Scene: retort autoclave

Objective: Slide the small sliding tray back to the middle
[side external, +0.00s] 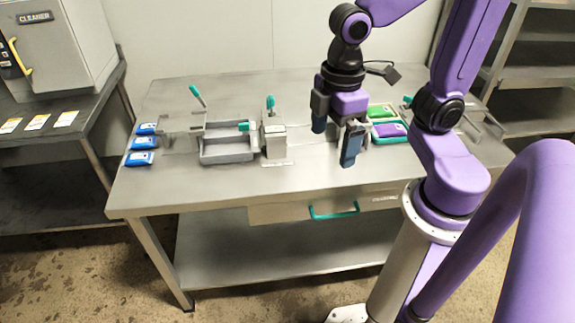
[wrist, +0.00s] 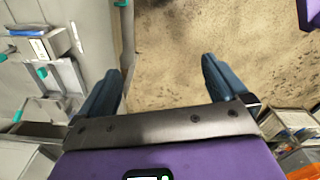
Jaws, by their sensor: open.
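A small grey open tray (side external: 227,154) sits on the steel table left of centre, at the front of a metal fixture with a teal-tipped lever. It looks empty. My gripper (side external: 333,147) is over the table, right of the tray and well apart from it. Its two dark blue fingers are spread with nothing between them. In the wrist view my gripper (wrist: 160,68) is open, with bare floor beyond the fingers. I cannot pick out the tray for certain in the wrist view.
A grey block-like unit (side external: 273,142) with a teal lever stands between tray and gripper. Blue packs (side external: 140,158) lie at the left. A drawer with a teal handle (side external: 335,211) is below.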

